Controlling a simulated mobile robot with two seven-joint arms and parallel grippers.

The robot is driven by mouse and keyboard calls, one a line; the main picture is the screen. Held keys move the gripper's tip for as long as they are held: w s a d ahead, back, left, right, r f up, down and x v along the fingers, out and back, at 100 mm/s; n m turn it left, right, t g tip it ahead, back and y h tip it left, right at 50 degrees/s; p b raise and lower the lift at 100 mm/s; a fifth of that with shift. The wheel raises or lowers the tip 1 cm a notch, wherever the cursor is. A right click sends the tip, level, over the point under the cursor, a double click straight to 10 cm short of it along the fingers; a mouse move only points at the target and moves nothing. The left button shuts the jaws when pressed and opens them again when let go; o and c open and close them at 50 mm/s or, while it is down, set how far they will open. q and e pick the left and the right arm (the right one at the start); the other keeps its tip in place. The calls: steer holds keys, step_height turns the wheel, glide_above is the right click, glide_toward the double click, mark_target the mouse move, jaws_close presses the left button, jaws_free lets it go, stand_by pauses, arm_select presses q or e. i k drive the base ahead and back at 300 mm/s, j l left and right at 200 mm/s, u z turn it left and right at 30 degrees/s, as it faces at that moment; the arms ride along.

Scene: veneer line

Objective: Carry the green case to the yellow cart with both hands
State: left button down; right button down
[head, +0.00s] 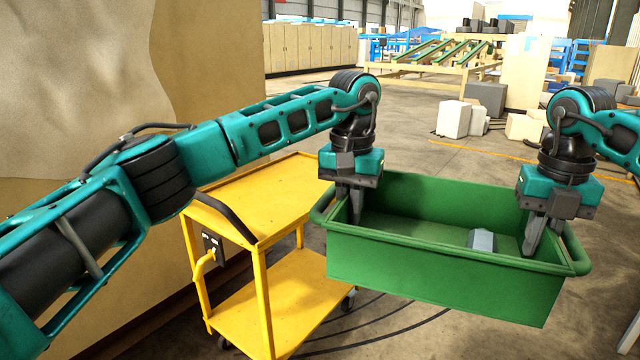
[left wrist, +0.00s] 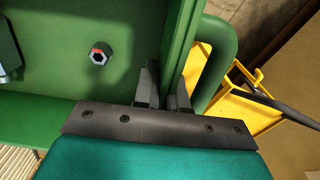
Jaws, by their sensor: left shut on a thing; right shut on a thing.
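The green case (head: 440,268) is an open-topped bin with a round handle bar at each end. It hangs in the air to the right of the yellow cart (head: 268,200), about level with its top. My left gripper (head: 355,205) is shut on the case's left end wall; the left wrist view shows its fingers (left wrist: 163,98) on either side of the wall. My right gripper (head: 535,240) is shut on the case's right end. A grey-blue block (head: 482,240) lies inside the case. In the left wrist view a hex nut (left wrist: 100,54) also lies on the case floor.
The cart's top shelf is bare, and its lower shelf (head: 285,300) looks empty. A large veneer-coloured panel (head: 130,80) stands close behind the cart on the left. White boxes (head: 454,119) stand farther back. Dark cables (head: 390,335) lie on the floor below the case.

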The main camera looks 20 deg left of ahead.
mark_target(282, 187)
steer(key=i+l, duration=0.1)
steer(key=i, duration=3.3)
steer(key=i+j+u, duration=0.1)
steer(key=u, duration=2.05)
